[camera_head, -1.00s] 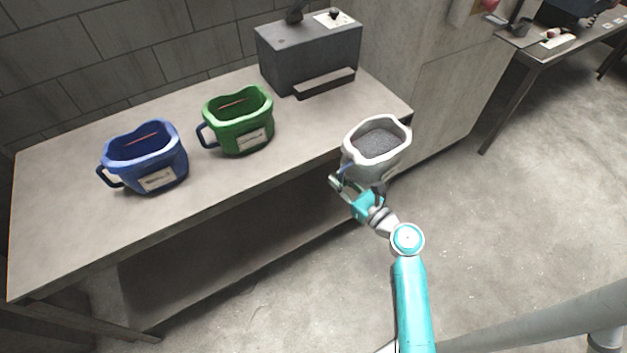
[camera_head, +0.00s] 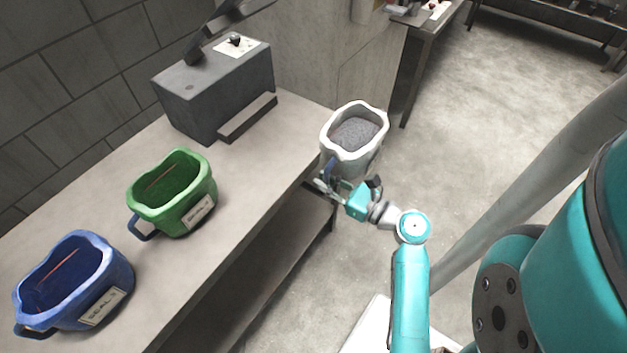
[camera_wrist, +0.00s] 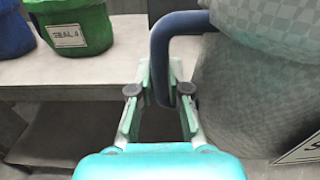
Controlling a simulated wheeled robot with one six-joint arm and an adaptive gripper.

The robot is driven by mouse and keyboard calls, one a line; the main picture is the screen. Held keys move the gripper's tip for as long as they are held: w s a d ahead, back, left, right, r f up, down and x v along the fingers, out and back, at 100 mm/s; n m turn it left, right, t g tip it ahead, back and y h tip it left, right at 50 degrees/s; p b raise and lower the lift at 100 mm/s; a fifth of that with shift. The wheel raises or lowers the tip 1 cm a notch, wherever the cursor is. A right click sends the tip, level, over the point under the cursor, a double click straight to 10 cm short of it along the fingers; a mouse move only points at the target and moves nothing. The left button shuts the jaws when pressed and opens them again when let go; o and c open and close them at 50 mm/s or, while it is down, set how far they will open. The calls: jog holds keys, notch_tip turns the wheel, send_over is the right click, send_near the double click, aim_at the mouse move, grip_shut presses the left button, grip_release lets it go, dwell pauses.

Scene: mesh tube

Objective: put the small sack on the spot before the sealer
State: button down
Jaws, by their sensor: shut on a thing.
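The small sack (camera_head: 352,138) is pale with an open top and grey grains inside. My gripper (camera_head: 328,181) is shut on its dark blue handle and holds it upright beyond the table's right end. In the wrist view, the handle passes between my gripper's fingers (camera_wrist: 160,92), and the sack's body (camera_wrist: 245,95) fills the right side. The sealer (camera_head: 213,88) is a dark grey box at the back of the table, with a low ledge (camera_head: 247,118) along its front. The bare table top before it shows no visible marking.
A green container (camera_head: 172,195) and a blue container (camera_head: 75,285), both labelled and handled, stand on the left of the table (camera_head: 235,190). The table top is clear from the green one to the right end. Another bench (camera_head: 415,40) stands behind.

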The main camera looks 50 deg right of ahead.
jog(key=shift+w+a, duration=0.15)
jog(key=shift+w, duration=4.5)
jog(key=shift+w+a, duration=0.15)
jog(key=shift+w, duration=4.55)
jog(key=shift+w+a, duration=0.15)
jog(key=shift+w, duration=4.5)
jog(key=shift+f, duration=1.05)
jog(key=c, duration=1)
grip_release()
jog(key=shift+c, duration=0.2)
jog(key=shift+f, duration=0.25)
jog(key=s, duration=1.2)
jog(key=shift+d+r, duration=0.15)
jog(key=shift+d, duration=0.05)
